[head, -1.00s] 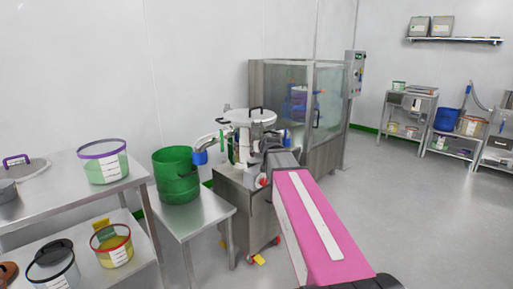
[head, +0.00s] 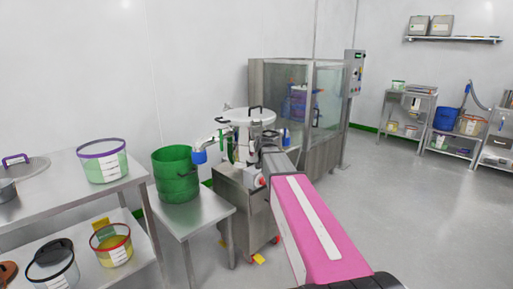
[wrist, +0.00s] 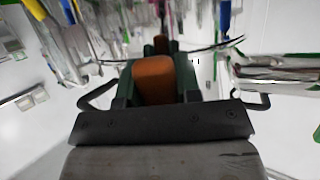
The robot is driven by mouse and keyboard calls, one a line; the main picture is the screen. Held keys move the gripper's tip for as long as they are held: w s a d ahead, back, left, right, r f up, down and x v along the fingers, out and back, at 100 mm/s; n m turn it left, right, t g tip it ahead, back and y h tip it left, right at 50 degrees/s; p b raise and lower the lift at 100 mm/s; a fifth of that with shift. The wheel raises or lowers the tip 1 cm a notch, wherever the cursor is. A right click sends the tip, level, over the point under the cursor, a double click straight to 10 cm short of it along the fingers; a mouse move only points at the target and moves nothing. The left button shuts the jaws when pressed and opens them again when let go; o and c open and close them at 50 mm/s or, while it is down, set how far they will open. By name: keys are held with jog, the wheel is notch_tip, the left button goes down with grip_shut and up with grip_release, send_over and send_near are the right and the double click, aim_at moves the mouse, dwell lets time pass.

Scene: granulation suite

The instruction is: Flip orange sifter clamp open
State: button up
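The sifter (head: 250,117) has a pale round lid with a dark handle and stands on a steel cart. My gripper (head: 262,152) is close against the sifter's near right side, small and partly hidden by my arm. In the wrist view, an orange block (wrist: 153,78), which looks like the clamp, lies between the two dark fingers of my gripper (wrist: 155,92). The fingers flank it closely on both sides. I cannot tell whether they press on it. The orange clamp cannot be made out in the head view.
A green bucket (head: 176,175) stands on a steel table (head: 205,214) left of the sifter. A glass-walled steel cabinet (head: 325,110) is behind it on the right. A steel shelf (head: 60,192) with tubs is at the left. The floor on the right is clear.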

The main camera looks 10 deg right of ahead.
grip_shut()
jog(key=shift+s+g, duration=0.15)
jog(key=shift+g, duration=0.15)
jog(key=g, duration=0.1)
jog(key=s+g, duration=0.1)
jog(key=g, duration=0.1)
jog(key=shift+s+d+r, duration=0.1)
jog(key=shift+s+r, duration=0.15)
jog(key=shift+r, duration=0.05)
jog(key=g, duration=0.1)
jog(key=s+g, duration=0.1)
jog(key=g, duration=0.1)
jog(key=shift+r+h, duration=0.3)
jog(key=shift+s+d+r+g, duration=0.1)
jog(key=shift+s+r+g, duration=0.3)
jog(key=shift+g, duration=0.65)
jog(key=shift+s+r+g, duration=0.25)
jog(key=shift+s+g, duration=0.2)
jog(key=shift+g, duration=0.6)
jog(key=shift+r, duration=0.1)
